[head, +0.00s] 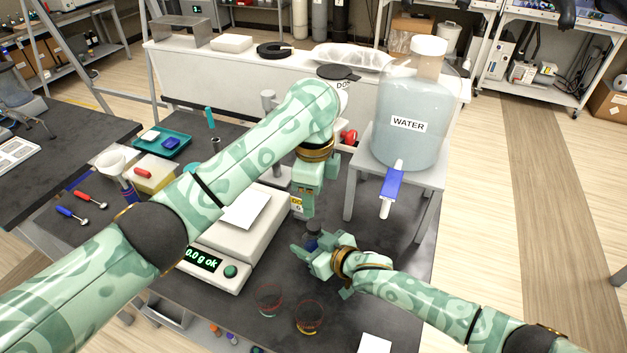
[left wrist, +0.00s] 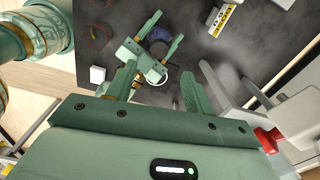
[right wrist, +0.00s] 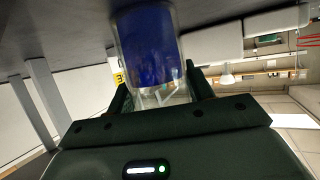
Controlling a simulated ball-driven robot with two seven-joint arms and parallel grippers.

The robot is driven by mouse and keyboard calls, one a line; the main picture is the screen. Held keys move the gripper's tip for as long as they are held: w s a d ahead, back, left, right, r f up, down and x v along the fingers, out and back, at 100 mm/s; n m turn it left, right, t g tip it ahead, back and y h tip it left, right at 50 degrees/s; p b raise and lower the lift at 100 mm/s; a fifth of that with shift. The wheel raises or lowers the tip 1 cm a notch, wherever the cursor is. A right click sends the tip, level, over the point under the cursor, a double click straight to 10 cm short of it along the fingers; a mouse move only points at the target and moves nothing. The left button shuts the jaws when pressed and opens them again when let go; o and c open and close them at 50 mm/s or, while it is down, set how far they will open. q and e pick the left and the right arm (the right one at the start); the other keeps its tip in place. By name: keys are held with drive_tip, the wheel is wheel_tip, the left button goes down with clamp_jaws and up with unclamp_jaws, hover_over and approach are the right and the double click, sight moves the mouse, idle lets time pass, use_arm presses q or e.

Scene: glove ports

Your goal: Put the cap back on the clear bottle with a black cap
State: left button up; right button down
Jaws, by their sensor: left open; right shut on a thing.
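The clear bottle with blue contents (right wrist: 150,45) stands between the fingers of my right gripper (right wrist: 157,95) in the right wrist view. In the head view the bottle (head: 313,243) is small and partly hidden by my right gripper (head: 318,258), which is shut on it. A dark top shows above the blue; I cannot tell whether it is a cap or the open mouth. My left gripper (head: 304,205) is open and empty, above and behind the bottle. In the left wrist view its spread fingers (left wrist: 158,88) point down toward my right gripper (left wrist: 152,58). No separate black cap is clear.
A scale (head: 215,262) stands left of the bottle. Two glass beakers (head: 269,299) are near the front. A water carboy (head: 408,115) with a blue tap (head: 391,183) stands on a stand at the right. A teal tray (head: 163,143) lies at the back left.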

use_arm(q)
wheel_tip(320, 180, up, 4)
drive_tip(key=shift+f, duration=0.25)
use_arm(e)
drive_tip(key=c, duration=0.5)
unclamp_jaws()
drive_tip(key=shift+s, duration=0.1)
drive_tip(key=shift+s+d+r, duration=0.15)
drive_tip(key=shift+s+d, duration=0.05)
drive_tip(key=shift+d, duration=0.05)
use_arm(q)
wheel_tip(320, 180, up, 4)
drive_tip(key=p, duration=0.3)
drive_tip(key=shift+s+p, duration=0.1)
drive_tip(key=shift+p, duration=0.2)
use_arm(e)
drive_tip(key=v, duration=1.5)
drive_tip(key=shift+s+d, duration=0.2)
